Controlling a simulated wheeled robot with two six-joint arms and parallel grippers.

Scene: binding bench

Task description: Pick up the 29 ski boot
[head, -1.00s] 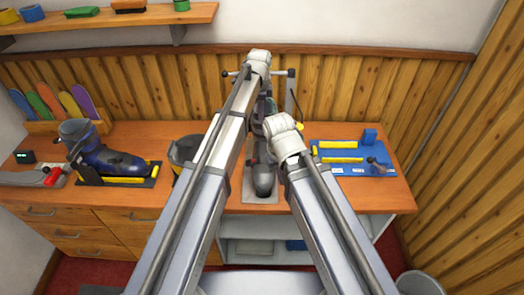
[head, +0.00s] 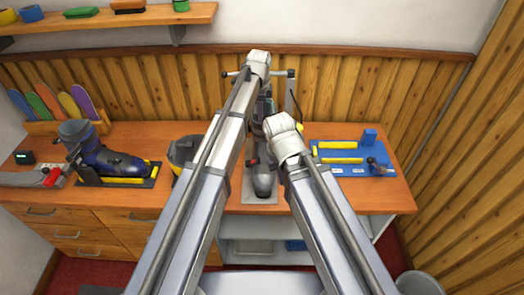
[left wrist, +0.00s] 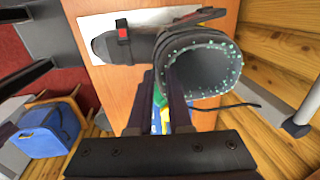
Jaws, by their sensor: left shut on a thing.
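A dark grey ski boot (head: 263,180) stands over a pale plate (head: 260,198) at the middle of the bench, partly behind my arms. In the left wrist view the boot (left wrist: 200,52) shows its round open cuff with pale green dots along the rim and a red buckle at the other end. No size number is readable on it. My left gripper (left wrist: 172,72) is shut on the cuff wall; in the head view this gripper (head: 262,100) is mostly hidden by its arm. Whether the sole touches the plate cannot be told. My right gripper is hidden.
A dark blue boot (head: 108,160) stands on a black and yellow fixture to the left. A dark, yellow-marked tub (head: 183,155) is close left of my arms. A blue jig with yellow bars (head: 340,160) lies to the right. Bare bench shows between them.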

